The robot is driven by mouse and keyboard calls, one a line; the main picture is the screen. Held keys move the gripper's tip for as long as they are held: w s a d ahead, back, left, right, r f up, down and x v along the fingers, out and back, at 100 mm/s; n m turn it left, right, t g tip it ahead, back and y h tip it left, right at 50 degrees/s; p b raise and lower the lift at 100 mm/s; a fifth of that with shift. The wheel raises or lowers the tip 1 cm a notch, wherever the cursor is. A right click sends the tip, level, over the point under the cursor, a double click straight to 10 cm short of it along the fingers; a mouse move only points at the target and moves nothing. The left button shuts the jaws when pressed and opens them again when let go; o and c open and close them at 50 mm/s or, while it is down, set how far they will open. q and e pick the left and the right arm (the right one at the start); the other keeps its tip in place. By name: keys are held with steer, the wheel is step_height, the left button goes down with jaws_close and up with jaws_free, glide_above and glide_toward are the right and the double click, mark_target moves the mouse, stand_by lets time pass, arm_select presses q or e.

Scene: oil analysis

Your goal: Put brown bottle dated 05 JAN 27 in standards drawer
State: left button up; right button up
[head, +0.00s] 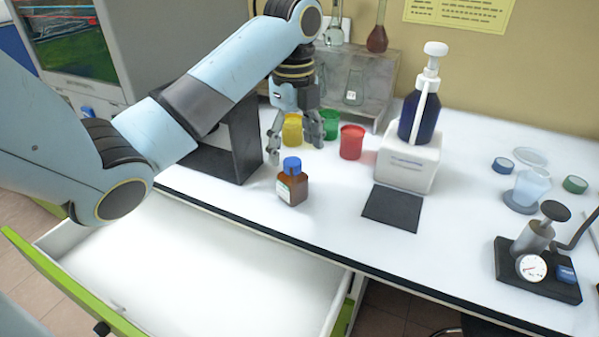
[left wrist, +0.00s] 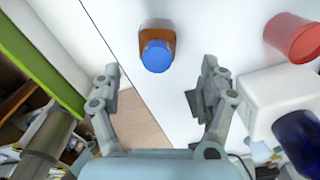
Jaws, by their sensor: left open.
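A brown bottle (head: 292,187) with a blue cap and a pale label stands upright on the white bench near its front edge. I cannot read a date on it. It also shows from above in the left wrist view, where its blue cap (left wrist: 157,57) lies ahead of the fingers. My left gripper (head: 297,150) is open and empty, above and just behind the bottle, not touching it. An open drawer (head: 190,262) with a green front is pulled out below the bench at the left, and its visible inside is empty. My right gripper is not in view.
Red (head: 352,142), green (head: 329,124) and yellow (head: 292,129) cups stand behind the bottle. A blue pump bottle (head: 420,108) on a white block is at right, with a dark mat (head: 392,208) in front. A black stand (head: 243,140) is left. A gauge device (head: 531,267) sits far right.

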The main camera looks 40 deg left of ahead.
mark_target(294, 160)
arm_select(q)
step_height(294, 160, down, 4)
steer(key=shift+r+b, duration=0.25)
steer(key=shift+b, duration=0.95)
steer(key=shift+f+b, duration=0.55)
steer(key=shift+b, duration=0.05)
step_height(294, 160, down, 5)
steer(key=b, duration=0.3)
steer(key=shift+s+a+r, duration=0.15)
steer(key=shift+r, duration=0.15)
steer(key=c, duration=1.5)
